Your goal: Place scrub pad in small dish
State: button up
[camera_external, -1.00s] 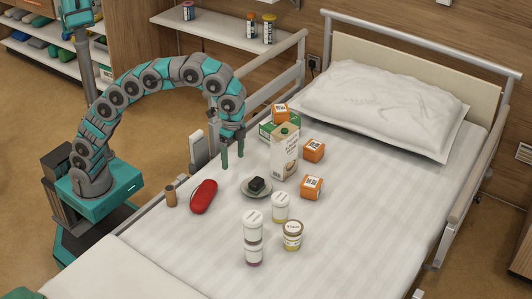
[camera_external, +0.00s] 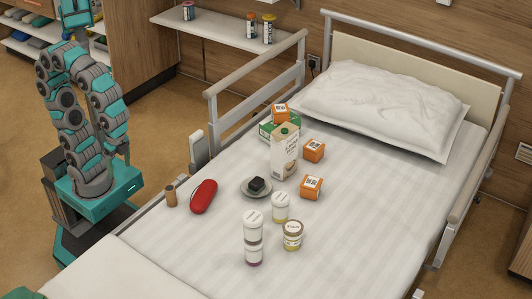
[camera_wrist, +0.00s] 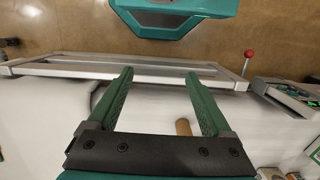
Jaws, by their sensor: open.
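The dark scrub pad (camera_external: 257,184) sits in the small grey dish (camera_external: 246,193) on the bed, in the external view. My gripper (camera_wrist: 160,74) is open and empty in the wrist view, with its two green fingers spread apart. In the external view my arm is folded back over its base beside the bed, well to the left of the dish. The fingers are hard to make out there. The pad and dish do not show in the wrist view.
A red case (camera_external: 203,196) and a brown cylinder (camera_external: 171,195) lie left of the dish. White-lidded jars (camera_external: 280,207) stand in front. A carton (camera_external: 285,152) and orange boxes (camera_external: 311,188) stand behind and right. The bed rail (camera_external: 255,80) runs along the far left side.

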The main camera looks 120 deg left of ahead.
jog(key=s+f, duration=0.3)
jog(key=s, duration=0.3)
jog(key=shift+d, duration=0.45)
